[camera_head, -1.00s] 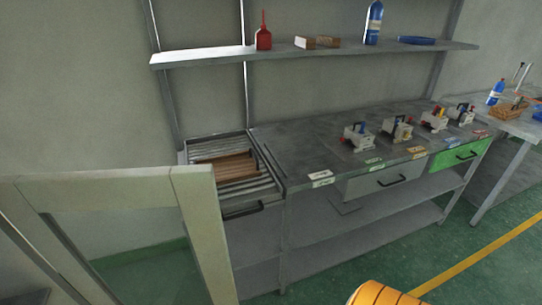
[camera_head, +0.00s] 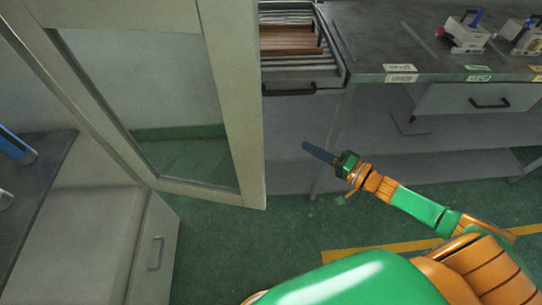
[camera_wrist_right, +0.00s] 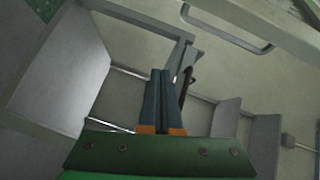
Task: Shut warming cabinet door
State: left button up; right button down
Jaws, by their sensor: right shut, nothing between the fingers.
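The warming cabinet door (camera_head: 232,110) is a pale frame around a glass pane, standing open at the left of the head view. Its free edge faces right. My right gripper (camera_head: 309,146) is shut and empty, to the right of that edge with a gap between them in the picture. In the right wrist view its two dark fingers (camera_wrist_right: 162,90) are pressed together with nothing between them. My left gripper is not in view.
A metal workbench (camera_head: 370,55) with a slatted drawer (camera_head: 330,75) of brown pieces stands behind. A low cabinet with a handle (camera_head: 155,253) and a dark top (camera_head: 45,180) is at the left. Green floor (camera_head: 215,260) is clear between them.

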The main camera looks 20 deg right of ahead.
pick_arm(q)
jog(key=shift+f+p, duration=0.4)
jog(key=shift+p, duration=0.15)
pick_arm(e)
jog(key=w+a+r+y, duration=0.3)
jog(key=a, duration=0.8)
jog(key=shift+w+m+g, duration=0.2)
jog(key=shift+m+g, duration=0.1)
jog(key=shift+m, duration=0.1)
jog(key=shift+d, duration=0.1)
